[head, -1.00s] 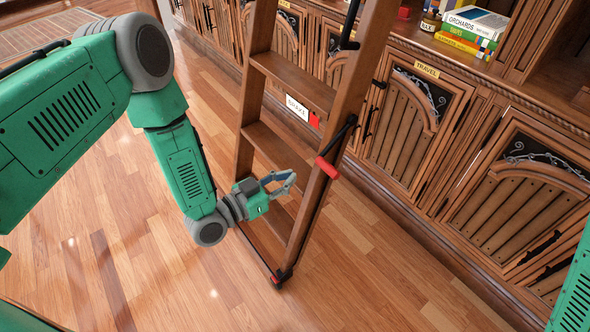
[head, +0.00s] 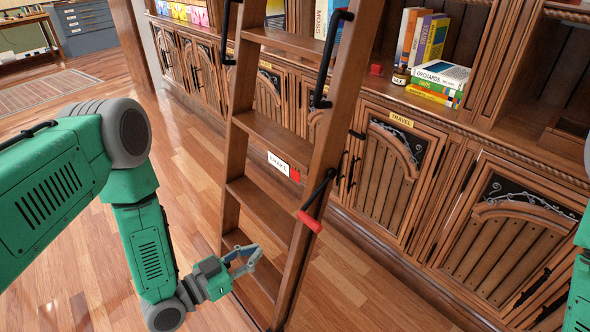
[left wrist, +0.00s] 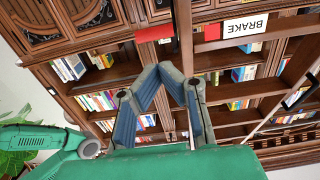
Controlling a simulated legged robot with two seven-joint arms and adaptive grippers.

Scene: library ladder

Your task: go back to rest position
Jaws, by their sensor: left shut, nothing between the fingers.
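My left gripper (head: 258,252) is shut and empty, low in front of the wooden ladder (head: 262,133). It is below and left of the lever's red grip (head: 310,221) and apart from it. In the left wrist view its blue-grey fingers (left wrist: 162,68) come together at the tips with nothing between them. The red grip (left wrist: 153,34) and the BRAKE plate (left wrist: 242,25) show beyond them.
Carved cabinets with a TRAVEL label (head: 401,118) stand behind the ladder. Books (head: 440,75), a small jar (head: 401,76) and a red block (head: 376,70) sit above them. Black handrails (head: 330,55) stick out from the ladder. The wooden floor (head: 85,240) at left is clear.

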